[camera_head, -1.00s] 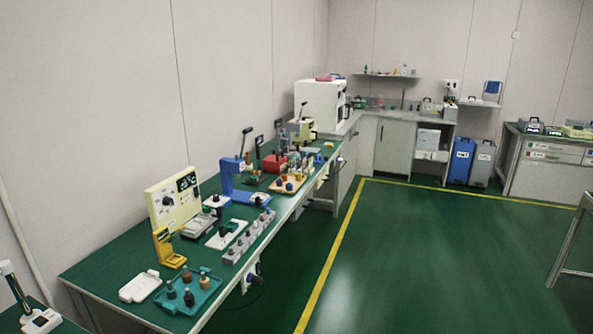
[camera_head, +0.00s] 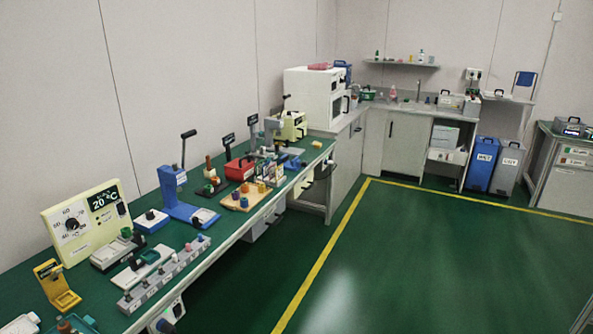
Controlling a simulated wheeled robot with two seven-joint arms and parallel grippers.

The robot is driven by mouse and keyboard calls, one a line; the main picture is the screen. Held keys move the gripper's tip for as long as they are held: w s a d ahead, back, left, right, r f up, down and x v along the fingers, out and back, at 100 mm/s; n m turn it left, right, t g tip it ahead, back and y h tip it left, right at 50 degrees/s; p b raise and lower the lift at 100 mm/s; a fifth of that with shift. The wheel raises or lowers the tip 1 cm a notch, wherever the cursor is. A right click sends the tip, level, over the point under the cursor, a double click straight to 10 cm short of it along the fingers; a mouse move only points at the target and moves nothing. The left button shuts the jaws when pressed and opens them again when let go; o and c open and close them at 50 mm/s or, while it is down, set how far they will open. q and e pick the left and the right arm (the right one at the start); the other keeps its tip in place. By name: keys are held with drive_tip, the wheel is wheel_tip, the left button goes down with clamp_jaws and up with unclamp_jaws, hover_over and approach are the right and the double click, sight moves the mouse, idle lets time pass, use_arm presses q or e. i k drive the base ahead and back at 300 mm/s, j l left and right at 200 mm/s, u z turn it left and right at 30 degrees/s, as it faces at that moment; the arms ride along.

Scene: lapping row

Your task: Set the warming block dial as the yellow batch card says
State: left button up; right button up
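A cream panel (camera_head: 92,220) stands on the near left of the green bench. It has a black dial (camera_head: 73,225) on a white face with small numbers, and a dark display (camera_head: 104,201) that reads 20 °C. The dial pointer is too small to read. I cannot tell whether this panel is the warming block. A yellow stand (camera_head: 57,285) with a dark marked plate sits in front of the panel. I cannot make out a yellow batch card with readable writing. Neither of my grippers is in view.
The bench holds a grey rack (camera_head: 165,272), a blue lever press (camera_head: 183,200), a red box (camera_head: 239,168) and a wooden tray (camera_head: 245,197). A white cabinet (camera_head: 312,98) stands at its far end. The green floor (camera_head: 400,265) right of the yellow line is clear.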

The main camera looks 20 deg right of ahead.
sight(72, 224)
drive_tip(key=i+l, duration=0.1)
drive_tip(key=l, duration=0.3)
drive_tip(key=i+l, duration=0.15)
drive_tip(key=l, duration=0.25)
drive_tip(key=i+l, duration=0.1)
drive_tip(key=l, duration=0.3)
drive_tip(key=i+l, duration=0.1)
drive_tip(key=l, duration=0.25)
drive_tip(key=i+l, duration=0.15)
drive_tip(key=l, duration=0.25)
drive_tip(key=u, duration=1.4)
